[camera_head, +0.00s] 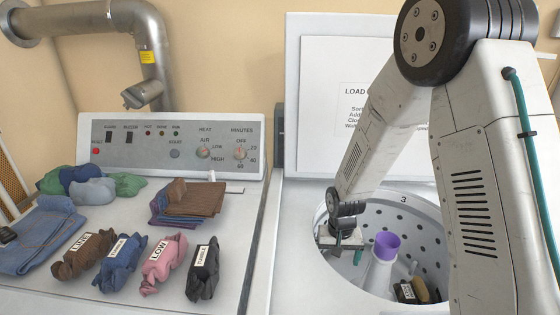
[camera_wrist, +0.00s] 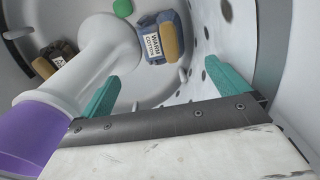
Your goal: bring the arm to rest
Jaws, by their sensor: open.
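My arm (camera_head: 368,125) reaches down from the right, and my gripper (camera_head: 340,243) is low inside the mouth of the open washer tub (camera_head: 440,238), at its left side. In the wrist view, the two teal fingers of my gripper (camera_wrist: 166,88) are wide apart with nothing between them. The white agitator post with its purple top (camera_head: 387,246) stands just right of my gripper; in the wrist view the purple top (camera_wrist: 35,138) is at lower left. A blue and tan bundle labelled WARM COTTON (camera_wrist: 158,48) lies on the tub floor beyond the fingers.
A dark and tan labelled bundle (camera_head: 410,291) lies in the tub. A green item (camera_wrist: 122,8) shows at the wrist view's top. The raised lid (camera_head: 325,110) stands behind. Left, a machine top holds labelled bundles (camera_head: 163,262), folded cloth (camera_head: 188,200) and jeans (camera_head: 40,236).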

